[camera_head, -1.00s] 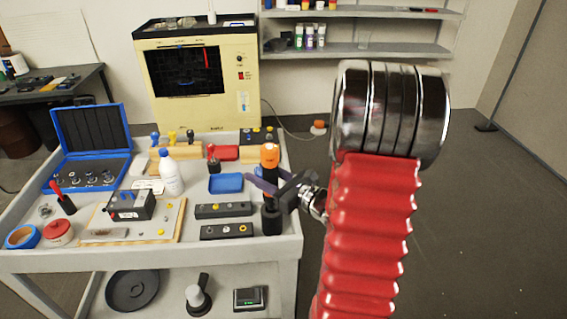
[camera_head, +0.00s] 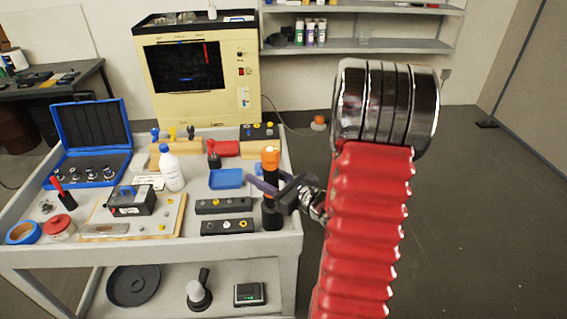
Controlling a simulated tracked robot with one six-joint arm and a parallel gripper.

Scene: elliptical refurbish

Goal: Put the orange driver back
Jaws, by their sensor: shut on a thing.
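The orange driver (camera_head: 270,159) stands upright near the right edge of the cart top, its orange end up. My gripper (camera_head: 268,187) reaches in from the right, its dark fingers shut around the driver below the orange part. A black cylindrical holder (camera_head: 271,218) is directly under the driver. The driver's lower part is dark, and I cannot tell how deep it sits in the holder.
Two dark blocks (camera_head: 224,205) with knobs and a blue tray (camera_head: 226,178) lie left of the driver. A white bottle (camera_head: 171,172) stands farther left. The cart's raised rim (camera_head: 293,225) is close on the right. The floor beyond is clear.

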